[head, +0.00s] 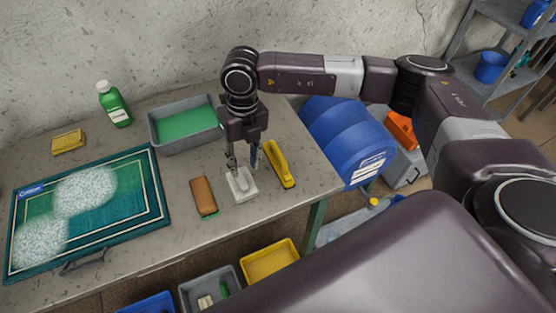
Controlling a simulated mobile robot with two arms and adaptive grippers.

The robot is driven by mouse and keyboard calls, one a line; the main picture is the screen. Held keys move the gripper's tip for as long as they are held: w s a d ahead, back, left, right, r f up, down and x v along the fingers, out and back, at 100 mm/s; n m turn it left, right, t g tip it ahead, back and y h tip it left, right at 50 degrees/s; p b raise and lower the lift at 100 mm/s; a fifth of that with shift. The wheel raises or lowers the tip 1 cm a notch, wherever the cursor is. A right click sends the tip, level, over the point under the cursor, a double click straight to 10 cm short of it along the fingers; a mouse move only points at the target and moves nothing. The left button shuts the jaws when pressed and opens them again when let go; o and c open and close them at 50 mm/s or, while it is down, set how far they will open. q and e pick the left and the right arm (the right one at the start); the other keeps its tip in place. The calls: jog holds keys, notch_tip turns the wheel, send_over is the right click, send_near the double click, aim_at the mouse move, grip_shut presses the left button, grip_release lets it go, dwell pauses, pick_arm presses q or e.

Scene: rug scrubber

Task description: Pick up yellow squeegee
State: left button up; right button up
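The yellow squeegee (279,164) lies on the right part of the worktable, with its length running away from me. My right gripper (243,168) points down just left of it. Its two fingers are spread apart, and nothing shows held between them. The fingertips are close to a white block (241,186) on the table; I cannot tell whether they touch it. The right finger is near the squeegee's left side, and I cannot tell whether they touch. My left gripper is not in view.
The worktable (150,242) also holds a brown brush (204,196), a grey tray (154,133) of green liquid, a green bottle (114,104), a yellow sponge (68,141) and a foamy green rug (140,205). Bins (269,261) sit below the front.

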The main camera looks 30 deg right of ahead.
aim_at(278, 152)
jog(key=d+h, duration=0.1)
jog(key=d, duration=0.2)
jog(key=w+d+r+m+h, duration=0.1)
jog(key=d, duration=0.2)
jog(key=w+d+r+h, duration=0.1)
jog(key=d, duration=0.3)
jog(key=shift+w+r, duration=0.15)
jog(key=shift+w, duration=0.1)
jog(key=shift+d+f+m+h, duration=0.15)
jog(key=shift+f+m+h, duration=0.05)
jog(key=shift+m+h, duration=0.1)
jog(key=shift+p+x, duration=0.65)
jog(key=shift+x, duration=0.25)
jog(key=p+x, duration=0.1)
jog(key=x, duration=0.1)
jog(key=a+p+x, duration=0.1)
jog(key=x, duration=0.1)
jog(key=shift+s+f+p, duration=0.15)
jog(key=shift+p, duration=0.15)
jog(key=shift+d+f, duration=0.15)
jog(key=shift+f, duration=0.5)
grip_shut()
